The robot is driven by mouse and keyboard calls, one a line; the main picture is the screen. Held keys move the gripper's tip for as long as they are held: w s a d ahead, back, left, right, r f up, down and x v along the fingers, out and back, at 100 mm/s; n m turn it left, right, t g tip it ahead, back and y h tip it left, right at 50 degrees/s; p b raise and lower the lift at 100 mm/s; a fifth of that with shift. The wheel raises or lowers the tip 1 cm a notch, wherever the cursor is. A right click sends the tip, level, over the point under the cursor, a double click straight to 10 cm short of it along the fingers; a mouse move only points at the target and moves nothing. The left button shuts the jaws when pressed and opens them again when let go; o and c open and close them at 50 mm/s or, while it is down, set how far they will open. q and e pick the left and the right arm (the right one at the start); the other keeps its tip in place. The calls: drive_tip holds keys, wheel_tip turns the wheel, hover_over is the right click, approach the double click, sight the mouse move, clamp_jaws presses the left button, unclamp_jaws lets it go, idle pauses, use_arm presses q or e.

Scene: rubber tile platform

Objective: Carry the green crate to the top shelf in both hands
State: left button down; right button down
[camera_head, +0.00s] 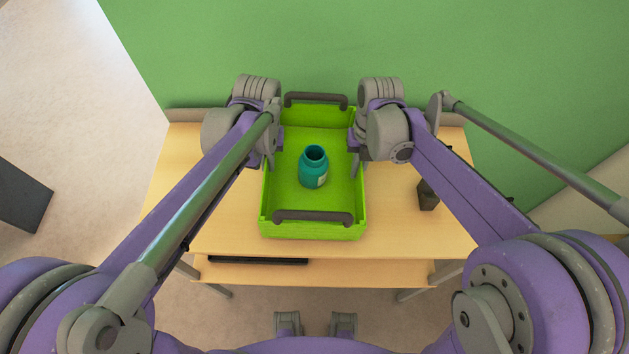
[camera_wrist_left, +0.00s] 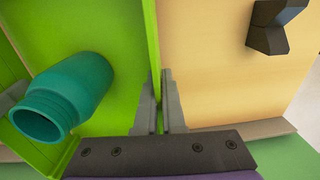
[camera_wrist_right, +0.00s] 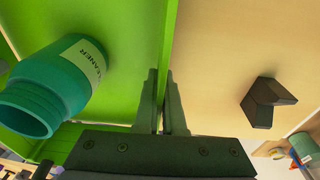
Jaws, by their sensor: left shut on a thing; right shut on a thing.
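The bright green crate (camera_head: 312,233) is over the wooden top in the middle of the head view, with dark handles at its near and far ends. A teal bottle (camera_head: 313,168) stands inside it and also shows in the left wrist view (camera_wrist_left: 62,95) and the right wrist view (camera_wrist_right: 55,88). My left gripper (camera_head: 268,150) is shut on the crate's left side wall. My right gripper (camera_head: 356,160) is shut on its right side wall. The wrist views show the fingers on both sides of each wall. I cannot tell whether the crate touches the wood.
The wooden table (camera_head: 215,235) has a lower board with a flat black item (camera_head: 257,260). A dark block (camera_head: 427,195) stands right of the crate; a dark object (camera_wrist_left: 275,25) shows outside the left wall. A green wall rises behind. A dark box (camera_head: 22,195) is on the floor at left.

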use_arm(q)
drive_tip(key=shift+f, duration=0.5)
use_arm(e)
drive_tip(key=shift+f, duration=0.5)
use_arm(q)
drive_tip(key=c, duration=1)
unclamp_jaws()
use_arm(e)
drive_tip(key=c, duration=1)
unclamp_jaws()
use_arm(q)
drive_tip(key=shift+r, duration=0.1)
use_arm(e)
drive_tip(key=shift+r, duration=0.2)
use_arm(q)
drive_tip(key=r, duration=1.2)
drive_tip(key=shift+s+d, duration=0.15)
drive_tip(key=shift+d, duration=0.2)
use_arm(e)
drive_tip(key=r, duration=0.7)
drive_tip(key=w+r, duration=0.1)
drive_tip(key=r, duration=0.3)
drive_tip(key=shift+d+r, duration=0.35)
